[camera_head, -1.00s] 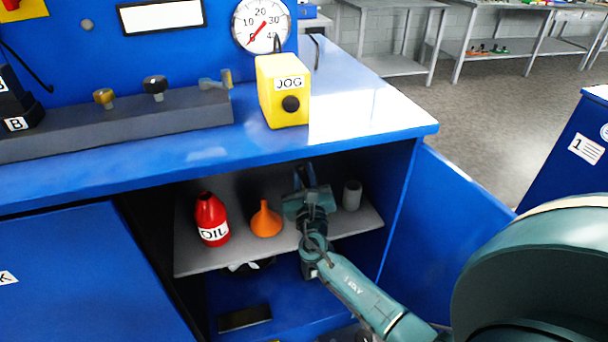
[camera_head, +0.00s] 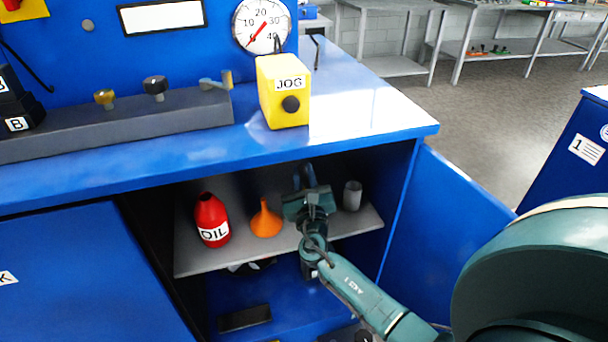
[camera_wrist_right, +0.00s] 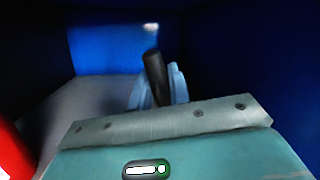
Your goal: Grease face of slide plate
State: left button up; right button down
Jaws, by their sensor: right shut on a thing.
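My right gripper (camera_head: 304,176) is inside the open cabinet, above the grey shelf, between the orange funnel and the grey cup. In the right wrist view its fingers (camera_wrist_right: 157,86) are shut on a dark, rod-like thing (camera_wrist_right: 154,72), which stands tilted between them. The rest of that thing is hidden, and I cannot tell what it is. On the counter lies a long dark grey bar (camera_head: 60,140) with knobs; I cannot tell whether its face is the slide plate. My left gripper is not in view.
A red oil bottle (camera_head: 211,222), an orange funnel (camera_head: 266,220) and a grey cup (camera_head: 352,196) stand on the shelf (camera_head: 193,262). The blue counter (camera_head: 375,122) overhangs the gripper. A yellow JOG box (camera_head: 283,108) sits on it. The cabinet door (camera_head: 450,210) stands open at right.

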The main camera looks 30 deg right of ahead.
jog(key=shift+r+p, duration=0.3)
jog(key=shift+r, duration=0.2)
jog(key=shift+r+p, duration=0.65)
jog(key=shift+r, duration=0.15)
jog(key=shift+r+p, duration=0.6)
jog(key=shift+r, duration=0.1)
jog(key=shift+r+p, duration=0.6)
jog(key=shift+r, duration=0.1)
jog(key=shift+r+p, duration=0.6)
jog(key=shift+r, duration=0.2)
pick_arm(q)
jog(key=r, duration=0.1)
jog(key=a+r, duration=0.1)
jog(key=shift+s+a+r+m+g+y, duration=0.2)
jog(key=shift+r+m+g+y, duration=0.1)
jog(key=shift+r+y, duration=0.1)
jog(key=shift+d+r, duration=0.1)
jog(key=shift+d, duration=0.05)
